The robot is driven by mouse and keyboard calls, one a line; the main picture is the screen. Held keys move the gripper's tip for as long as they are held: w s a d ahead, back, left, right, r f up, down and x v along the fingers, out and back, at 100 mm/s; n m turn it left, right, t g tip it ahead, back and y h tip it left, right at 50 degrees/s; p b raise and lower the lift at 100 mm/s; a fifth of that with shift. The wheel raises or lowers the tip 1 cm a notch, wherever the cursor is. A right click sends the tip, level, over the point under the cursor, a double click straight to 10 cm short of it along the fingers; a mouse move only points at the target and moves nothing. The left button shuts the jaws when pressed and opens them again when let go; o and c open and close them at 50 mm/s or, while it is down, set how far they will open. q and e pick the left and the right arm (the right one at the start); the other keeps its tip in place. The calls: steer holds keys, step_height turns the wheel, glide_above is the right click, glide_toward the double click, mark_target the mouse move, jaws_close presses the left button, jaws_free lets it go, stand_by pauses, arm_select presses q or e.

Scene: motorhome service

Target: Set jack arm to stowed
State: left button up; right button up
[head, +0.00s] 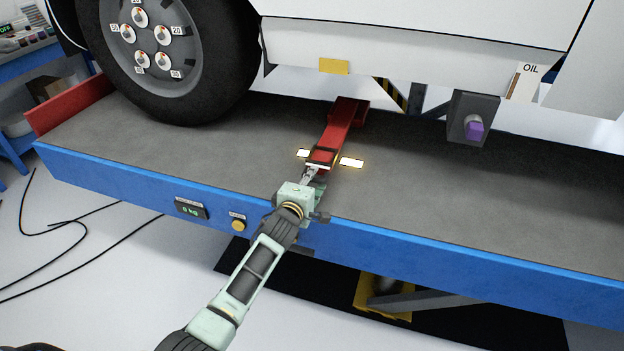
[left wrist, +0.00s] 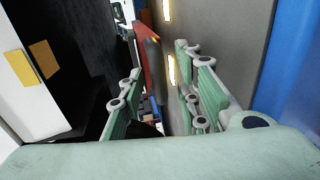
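The red jack arm (head: 343,126) lies on the grey deck of the lift platform, reaching from under the vehicle's side toward the blue front edge. My left gripper (head: 312,172) is at the near end of the jack arm, low over the deck. In the left wrist view its two green fingers (left wrist: 160,85) stand apart, and the red jack arm (left wrist: 146,58) shows beyond and between their tips. I cannot tell whether a finger touches it. The fingertips are small in the head view. My right gripper is not in view.
Glowing white marks (head: 351,162) lie on the deck beside the jack arm. The blue platform edge (head: 400,250) carries a small display (head: 191,210) and a yellow button (head: 238,225). A wheel (head: 160,50) stands left; a dark box with a purple plug (head: 475,131) hangs right.

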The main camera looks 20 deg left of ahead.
arm_select(q)
steer(key=shift+w, duration=0.2)
steer(key=shift+c, duration=0.4)
jaws_close()
